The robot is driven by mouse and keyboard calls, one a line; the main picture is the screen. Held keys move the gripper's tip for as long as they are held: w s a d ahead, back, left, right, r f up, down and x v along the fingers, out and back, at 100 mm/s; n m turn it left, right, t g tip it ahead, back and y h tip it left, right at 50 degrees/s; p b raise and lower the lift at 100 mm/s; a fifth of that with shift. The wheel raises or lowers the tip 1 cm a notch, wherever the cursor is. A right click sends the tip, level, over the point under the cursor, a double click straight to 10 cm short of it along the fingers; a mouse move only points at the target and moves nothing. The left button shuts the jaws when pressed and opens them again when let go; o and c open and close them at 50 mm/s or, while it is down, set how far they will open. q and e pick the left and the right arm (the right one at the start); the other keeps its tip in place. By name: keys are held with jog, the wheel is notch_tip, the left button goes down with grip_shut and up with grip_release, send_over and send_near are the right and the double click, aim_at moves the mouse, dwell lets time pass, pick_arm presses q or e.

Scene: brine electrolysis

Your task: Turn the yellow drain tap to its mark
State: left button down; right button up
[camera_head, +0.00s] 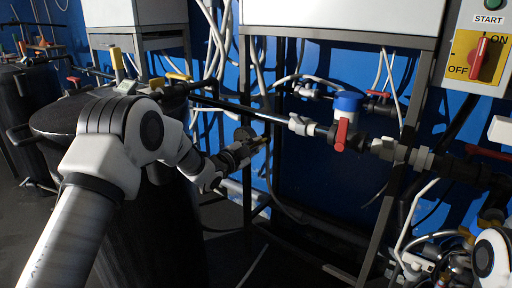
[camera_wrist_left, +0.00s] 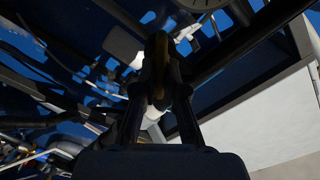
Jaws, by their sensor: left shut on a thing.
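My left gripper (camera_head: 262,141) reaches in from the left, low in front of the blue wall and below the dark pipe. It is shut on a small yellowish tap handle, seen dimly between the fingertips in the left wrist view (camera_wrist_left: 159,88). The gripper fingers (camera_wrist_left: 160,75) and deep shadow hide most of the tap, so its exact angle cannot be told. I cannot make out its mark. Part of my right arm shows at the lower right edge of the head view; its gripper is out of view.
A blue-topped valve with a red handle (camera_head: 341,134) sits on the pipe to the right. A dark tank (camera_head: 70,115) stands left, with yellow handles (camera_head: 117,60) behind it. A yellow switch panel (camera_head: 478,60) is upper right. Frame legs and hoses crowd the space around the gripper.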

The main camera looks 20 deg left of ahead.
pick_arm(q)
jog(key=shift+d+f+m+b, duration=0.15)
jog(key=shift+m+b, duration=0.75)
jog(key=shift+m, duration=1)
jog(key=shift+a+f+m+b, duration=0.1)
jog(key=shift+m+b, duration=0.75)
jog(key=shift+m, duration=1.05)
jog(key=c, duration=1.2)
grip_release()
jog(key=shift+c, duration=0.2)
jog(key=v, duration=0.7)
jog(key=shift+s, duration=0.25)
